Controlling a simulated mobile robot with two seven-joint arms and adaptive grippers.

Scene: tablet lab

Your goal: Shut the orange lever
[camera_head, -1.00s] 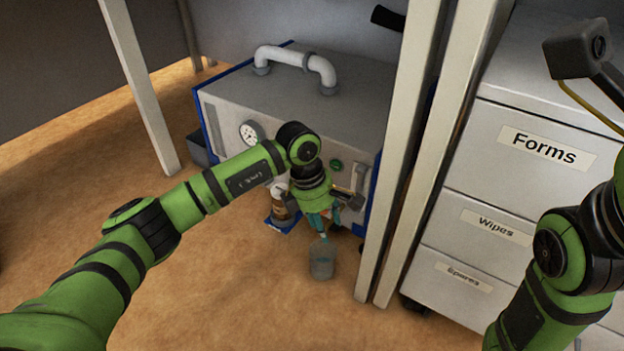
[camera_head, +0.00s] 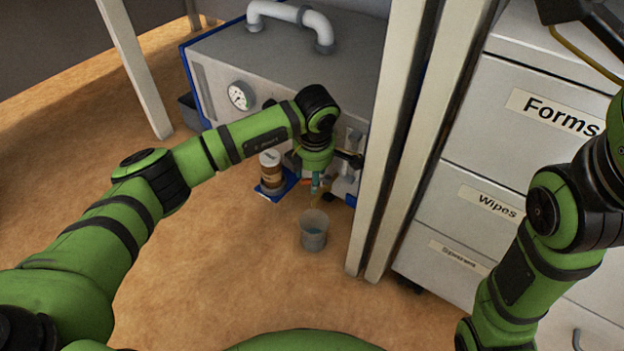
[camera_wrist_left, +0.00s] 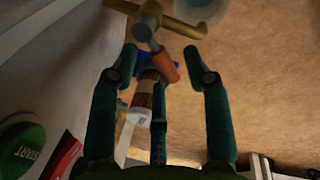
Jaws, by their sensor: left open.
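The orange lever (camera_wrist_left: 166,66) shows in the left wrist view as an orange grip on a grey stem, hanging from a brass valve (camera_wrist_left: 185,27). My left gripper (camera_head: 316,182) is at the front of the grey machine (camera_head: 290,60), pointing down. In the left wrist view its teal fingers (camera_wrist_left: 160,52) are spread, and the lever's grip lies between their tips in the picture. I cannot tell whether a finger touches it. In the head view the arm and gripper hide most of the valve and lever.
A grey cup (camera_head: 314,238) stands on the floor below the gripper. A brown bottle with a white cap (camera_head: 272,172) stands left of it on a blue base. A table leg (camera_head: 392,140) and the drawer cabinet (camera_head: 500,160) bound the right. A green START button (camera_wrist_left: 22,148) is close by.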

